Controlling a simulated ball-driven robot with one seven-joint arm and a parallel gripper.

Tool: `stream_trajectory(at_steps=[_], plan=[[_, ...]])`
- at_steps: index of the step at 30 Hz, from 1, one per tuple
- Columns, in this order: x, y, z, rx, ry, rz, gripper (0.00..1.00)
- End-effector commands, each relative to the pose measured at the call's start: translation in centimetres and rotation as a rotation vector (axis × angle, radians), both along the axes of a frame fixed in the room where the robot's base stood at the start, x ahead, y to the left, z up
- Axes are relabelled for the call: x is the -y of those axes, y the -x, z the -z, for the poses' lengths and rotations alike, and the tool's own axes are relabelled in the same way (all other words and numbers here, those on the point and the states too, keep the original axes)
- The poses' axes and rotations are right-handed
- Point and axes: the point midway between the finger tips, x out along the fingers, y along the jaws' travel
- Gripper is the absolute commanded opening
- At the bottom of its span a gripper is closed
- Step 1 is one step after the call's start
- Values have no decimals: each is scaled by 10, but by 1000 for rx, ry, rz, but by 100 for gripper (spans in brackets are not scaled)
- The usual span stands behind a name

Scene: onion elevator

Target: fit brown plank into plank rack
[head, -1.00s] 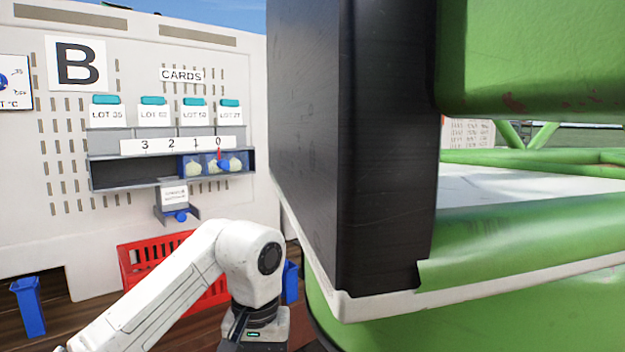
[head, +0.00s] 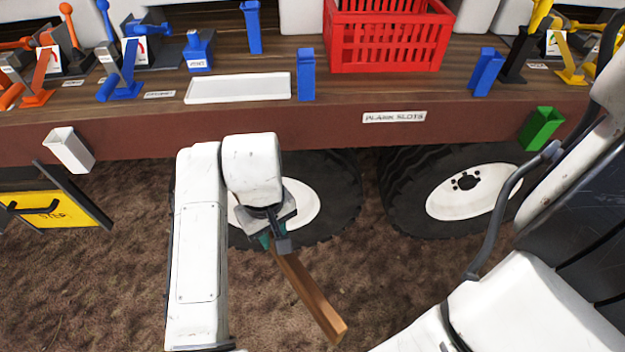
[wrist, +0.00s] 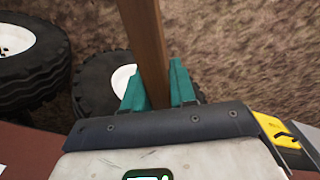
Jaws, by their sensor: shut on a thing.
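The brown plank (head: 310,298) is a long, narrow wooden board. My gripper (head: 272,240) is shut on it near one end. In the head view the plank slants down to the right, in front of the trailer's wheels and over the bare soil. In the wrist view the plank (wrist: 145,40) stands between the two teal fingers (wrist: 160,88) and runs out of the top of the picture. A label reading "PLANK SLOTS" (head: 395,117) is on the trailer's brown front edge. Blue upright sleeves (head: 306,75) (head: 486,72) stand on the deck either side of it; I cannot tell if they form the rack.
A red crate (head: 388,38) stands on the deck (head: 240,118), with a white tray (head: 238,89) to its left. A white sleeve (head: 70,150) and a green sleeve (head: 541,128) hang on the front edge.

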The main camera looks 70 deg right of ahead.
Motion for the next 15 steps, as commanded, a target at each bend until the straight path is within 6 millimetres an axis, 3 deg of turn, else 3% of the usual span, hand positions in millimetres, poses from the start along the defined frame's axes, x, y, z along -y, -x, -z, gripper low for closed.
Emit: stream_trajectory(at_steps=[6, 15], plan=[[-45, -55, 44, -3, 3, -305, 0], [-83, -100, 80, -2, 2, -550, 0]])
